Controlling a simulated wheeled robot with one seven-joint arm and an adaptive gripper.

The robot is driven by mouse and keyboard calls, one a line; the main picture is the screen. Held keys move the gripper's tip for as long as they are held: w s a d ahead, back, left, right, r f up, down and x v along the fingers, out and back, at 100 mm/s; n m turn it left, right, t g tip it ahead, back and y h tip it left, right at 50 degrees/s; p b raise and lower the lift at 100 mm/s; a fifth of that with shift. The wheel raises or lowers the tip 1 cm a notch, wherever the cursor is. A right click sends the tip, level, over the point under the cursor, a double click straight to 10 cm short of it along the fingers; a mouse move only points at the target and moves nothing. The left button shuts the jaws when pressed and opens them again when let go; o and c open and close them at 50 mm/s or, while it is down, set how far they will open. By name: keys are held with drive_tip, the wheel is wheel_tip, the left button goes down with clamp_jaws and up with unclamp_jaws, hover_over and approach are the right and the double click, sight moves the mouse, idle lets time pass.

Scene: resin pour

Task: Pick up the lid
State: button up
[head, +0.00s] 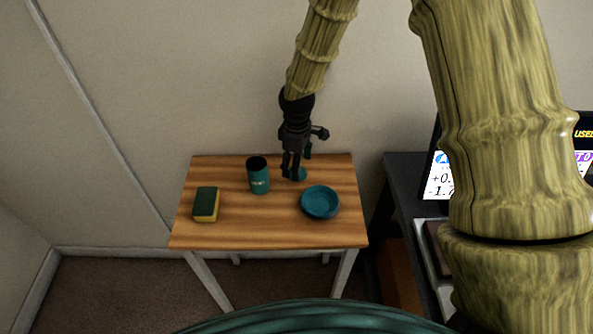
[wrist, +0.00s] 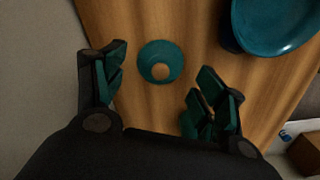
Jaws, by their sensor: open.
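The lid (wrist: 148,52) is a small round teal piece with a tan knob on top, lying on the wooden table. In the head view the lid (head: 300,174) shows only in part behind my gripper, near the table's back edge. My gripper (wrist: 161,76) is open and empty. In the wrist view its two fingers stand apart on either side of the lid, the lid showing between and slightly beyond them. In the head view my gripper (head: 294,171) hangs pointing down over the lid; I cannot tell its exact height.
A teal cup (head: 259,182) stands upright left of the lid. A teal bowl (head: 320,202) sits to the right and nearer; it also shows in the wrist view (wrist: 270,25). A green and yellow sponge (head: 206,203) lies at left. The table's (head: 264,229) front is clear; a wall stands behind.

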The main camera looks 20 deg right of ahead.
drive_tip(key=shift+f, duration=1)
drive_tip(key=shift+f, duration=0.1)
drive_tip(key=c, duration=1)
